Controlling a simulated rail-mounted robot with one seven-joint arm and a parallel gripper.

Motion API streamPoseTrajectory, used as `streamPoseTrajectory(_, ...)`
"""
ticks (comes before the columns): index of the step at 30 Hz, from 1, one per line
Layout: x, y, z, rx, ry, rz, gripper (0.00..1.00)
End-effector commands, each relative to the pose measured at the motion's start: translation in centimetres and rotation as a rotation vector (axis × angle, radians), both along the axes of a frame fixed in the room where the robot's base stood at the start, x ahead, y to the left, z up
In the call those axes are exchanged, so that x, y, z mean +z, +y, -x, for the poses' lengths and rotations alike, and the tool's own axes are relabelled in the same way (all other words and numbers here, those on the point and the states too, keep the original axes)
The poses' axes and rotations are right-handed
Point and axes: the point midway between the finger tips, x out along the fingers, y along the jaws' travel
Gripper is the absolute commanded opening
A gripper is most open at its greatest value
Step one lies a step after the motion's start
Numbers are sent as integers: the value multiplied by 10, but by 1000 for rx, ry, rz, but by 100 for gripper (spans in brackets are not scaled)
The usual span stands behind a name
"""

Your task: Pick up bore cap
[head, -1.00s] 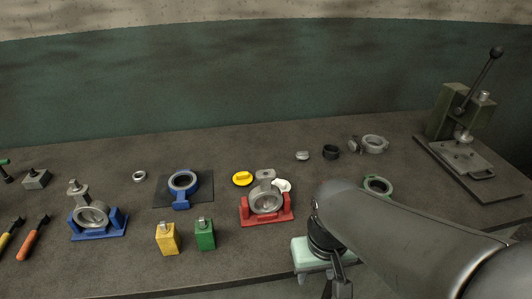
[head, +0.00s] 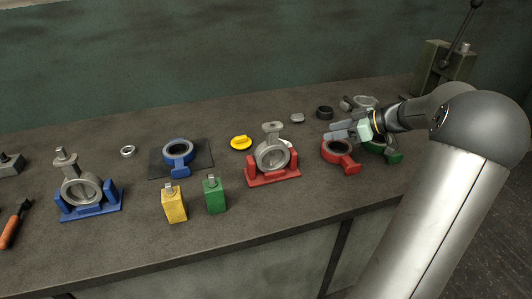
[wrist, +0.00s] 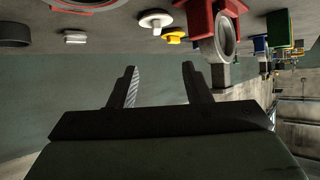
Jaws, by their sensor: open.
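Two round caps with raised grips are in view; I cannot tell which one is called the bore cap. The yellow cap (head: 241,143) lies on the bench left of the red-cradled casting and shows in the wrist view (wrist: 173,38). The white cap (head: 287,143) is mostly hidden behind that casting in the head view, but is clear in the wrist view (wrist: 155,20). My gripper (head: 333,130) is open and empty above the bench, right of both caps. Its spread fingers show in the wrist view (wrist: 159,67).
A grey casting (head: 272,156) stands in a red cradle (head: 273,178) beside the caps. A red ring part (head: 340,153) lies near and below my gripper. A black ring (head: 324,112) and small grey block (head: 297,118) lie behind.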

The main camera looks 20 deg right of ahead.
Motion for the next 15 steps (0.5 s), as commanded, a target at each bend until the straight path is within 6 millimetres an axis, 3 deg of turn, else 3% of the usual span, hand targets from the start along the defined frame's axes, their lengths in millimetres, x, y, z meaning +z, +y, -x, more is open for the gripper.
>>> streamPoseTrajectory(4, -4, -3, -8, -1, -37, 6, 44)
streamPoseTrajectory(15, -41, 45, -59, 1, -31, 3, 44)
